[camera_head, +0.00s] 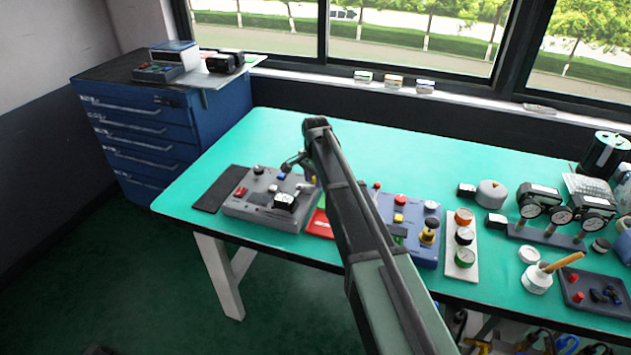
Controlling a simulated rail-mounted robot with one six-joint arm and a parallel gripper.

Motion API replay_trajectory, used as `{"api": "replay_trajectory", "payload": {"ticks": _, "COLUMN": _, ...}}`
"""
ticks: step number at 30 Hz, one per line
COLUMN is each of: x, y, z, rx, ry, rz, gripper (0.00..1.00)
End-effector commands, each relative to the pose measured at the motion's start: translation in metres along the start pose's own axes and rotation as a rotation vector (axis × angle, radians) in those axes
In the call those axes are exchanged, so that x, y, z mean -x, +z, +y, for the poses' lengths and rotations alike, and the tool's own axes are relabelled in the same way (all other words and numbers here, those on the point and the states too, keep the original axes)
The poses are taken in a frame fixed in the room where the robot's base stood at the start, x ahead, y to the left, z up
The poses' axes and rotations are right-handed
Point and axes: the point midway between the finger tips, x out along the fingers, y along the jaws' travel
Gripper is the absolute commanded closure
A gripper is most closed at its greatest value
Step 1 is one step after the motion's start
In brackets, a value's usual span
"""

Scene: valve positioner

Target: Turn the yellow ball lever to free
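My arm reaches in from the bottom right. My gripper (293,163) is small and dark, above the back right part of a grey control panel (240,209) on the green table. I cannot tell whether its fingers are open or shut. A small yellow spot (314,180), possibly the yellow ball lever, shows close below and right of my gripper, beside my arm. Whether they touch is unclear. The lever's shaft and any position labels are too small or hidden. The grey panel also carries a dial (285,200), a red button (241,191) and a dark knob (259,170).
A blue panel (425,252) with red and yellow controls stands right of my arm. A red and green item (319,224) lies between the panels, partly hidden by my arm. Gauges (561,215) crowd the table's right side. The green table (262,130) is clear behind the grey panel.

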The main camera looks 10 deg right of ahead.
Motion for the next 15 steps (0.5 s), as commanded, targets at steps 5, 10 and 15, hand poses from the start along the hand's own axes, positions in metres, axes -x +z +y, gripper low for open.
{"api": "replay_trajectory", "payload": {"ticks": 5, "x": 0.0001, "y": 0.0, "z": 0.0, "rx": 0.0, "ry": 0.0, "rz": 0.0, "gripper": 0.91}}
{"api": "replay_trajectory", "payload": {"ticks": 10, "x": 0.0, "y": -0.0001, "z": -0.0001, "rx": 0.002, "ry": 0.0, "rz": 0.0, "gripper": 1.0}}
{"api": "replay_trajectory", "payload": {"ticks": 15, "x": 0.0, "y": -0.001, "z": -0.001, "rx": 0.024, "ry": 0.0, "rz": 0.0, "gripper": 1.0}}
